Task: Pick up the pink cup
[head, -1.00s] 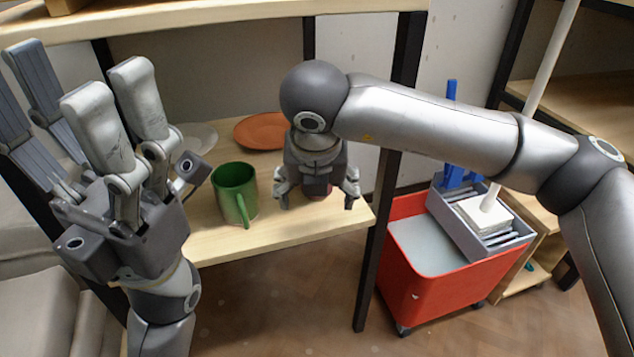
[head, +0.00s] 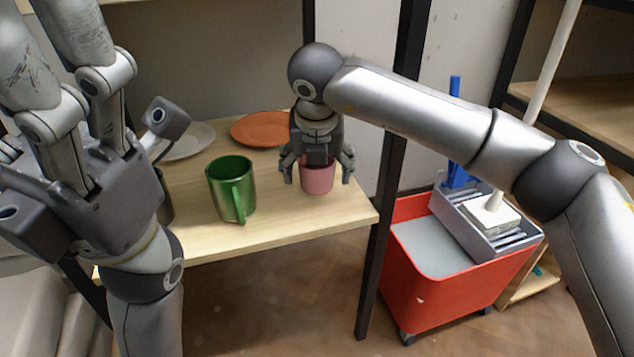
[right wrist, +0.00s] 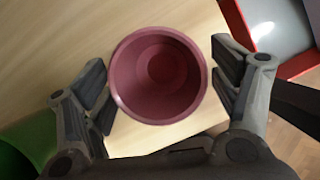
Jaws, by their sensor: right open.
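The pink cup (head: 317,180) stands upright on the wooden shelf (head: 280,226), near its front right corner. My right gripper (head: 318,178) is open above the cup, pointing down, with one finger on each side. In the right wrist view I look down into the empty cup (right wrist: 158,76), which lies between the open fingers (right wrist: 160,98). Gaps show between the cup and the fingers. My left gripper (head: 60,70) is raised at the left, and its fingertips are cut off by the frame's top edge.
A green mug (head: 230,186) stands left of the pink cup. An orange plate (head: 262,129) and a pale plate (head: 190,141) lie behind. A dark post (head: 384,190) rises at the shelf's right corner. A red cart (head: 440,290) with a grey caddy (head: 480,238) stands beyond it.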

